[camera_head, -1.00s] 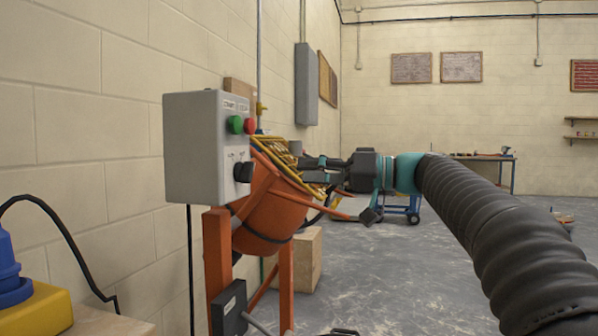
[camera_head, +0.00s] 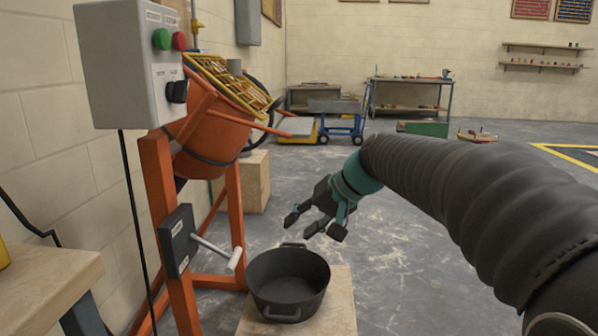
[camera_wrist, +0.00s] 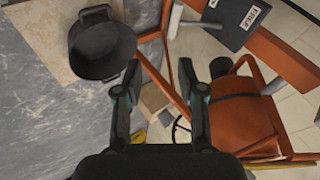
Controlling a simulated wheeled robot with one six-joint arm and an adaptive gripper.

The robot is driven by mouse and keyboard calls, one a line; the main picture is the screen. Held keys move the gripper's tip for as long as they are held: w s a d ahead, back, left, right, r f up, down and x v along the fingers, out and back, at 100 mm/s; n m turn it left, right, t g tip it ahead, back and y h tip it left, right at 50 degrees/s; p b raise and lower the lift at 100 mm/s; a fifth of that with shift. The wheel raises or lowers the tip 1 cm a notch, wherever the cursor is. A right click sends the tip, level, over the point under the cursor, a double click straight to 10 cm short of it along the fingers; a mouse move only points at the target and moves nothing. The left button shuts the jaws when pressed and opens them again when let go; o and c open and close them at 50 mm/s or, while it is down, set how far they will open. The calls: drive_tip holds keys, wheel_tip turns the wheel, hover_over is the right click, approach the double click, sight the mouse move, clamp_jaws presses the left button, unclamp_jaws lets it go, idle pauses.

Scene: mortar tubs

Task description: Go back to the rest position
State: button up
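My gripper (camera_head: 312,224) hangs in the air in the head view, above and a little to the right of a black tub (camera_head: 288,283). Its fingers are spread apart with nothing between them. In the wrist view the two fingers of my gripper (camera_wrist: 162,82) also stand apart and empty. The black tub (camera_wrist: 103,47) shows there at the upper left, clear of the fingers. The tub looks empty and stands upright on a pale wooden block (camera_head: 330,308).
An orange mixer (camera_head: 208,132) stands at the left with a grey control box (camera_head: 135,60) and a lever (camera_head: 217,250). A wooden bench (camera_head: 45,285) is at the lower left. A blue cart (camera_head: 340,120) and worktable (camera_head: 410,95) stand far back. The middle floor is free.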

drive_tip(key=s+d+f+h+p, duration=0.1)
drive_tip(key=s+d+f+h, duration=0.1)
drive_tip(key=s+d, duration=0.3)
drive_tip(key=s+d+f+t+h+p, duration=0.1)
drive_tip(key=s+d+f+h, duration=0.2)
drive_tip(key=s, duration=0.9)
drive_tip(key=s+d+f+h+p, duration=0.1)
drive_tip(key=s+d+f+h, duration=0.1)
drive_tip(key=s+d, duration=0.5)
drive_tip(key=shift+s+f+t+p, duration=0.15)
drive_tip(key=shift+s+t+p, duration=0.25)
drive_tip(key=shift+s, duration=0.6)
drive_tip(key=shift+d, duration=0.1)
drive_tip(key=shift+c, duration=0.2)
